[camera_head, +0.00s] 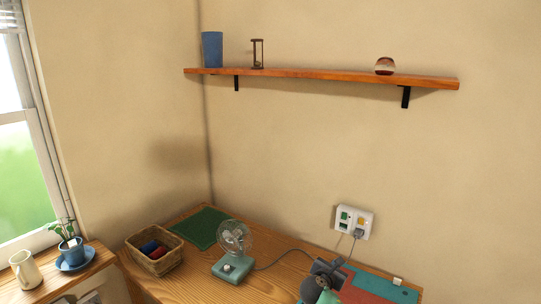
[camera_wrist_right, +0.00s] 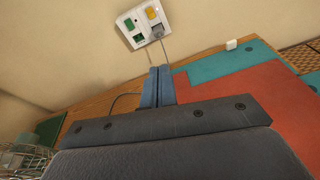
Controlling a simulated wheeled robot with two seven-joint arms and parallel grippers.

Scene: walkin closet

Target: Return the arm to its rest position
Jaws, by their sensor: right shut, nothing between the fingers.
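My right gripper (camera_head: 338,264) is low in the head view, over the desk's right part, in front of the wall socket panel. In the right wrist view its two blue-grey fingers (camera_wrist_right: 158,84) are together with nothing between them. They point toward the socket panel (camera_wrist_right: 143,23) and appear apart from it. My left gripper is not in view.
The wooden desk (camera_head: 196,286) holds a teal fan (camera_head: 233,265), a wicker basket (camera_head: 154,261), a green mat (camera_head: 203,228) and a teal-and-red mat (camera_head: 375,286). A cord runs to the panel (camera_head: 353,222). A wooden shelf (camera_head: 320,75) hangs above; the wall between is clear.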

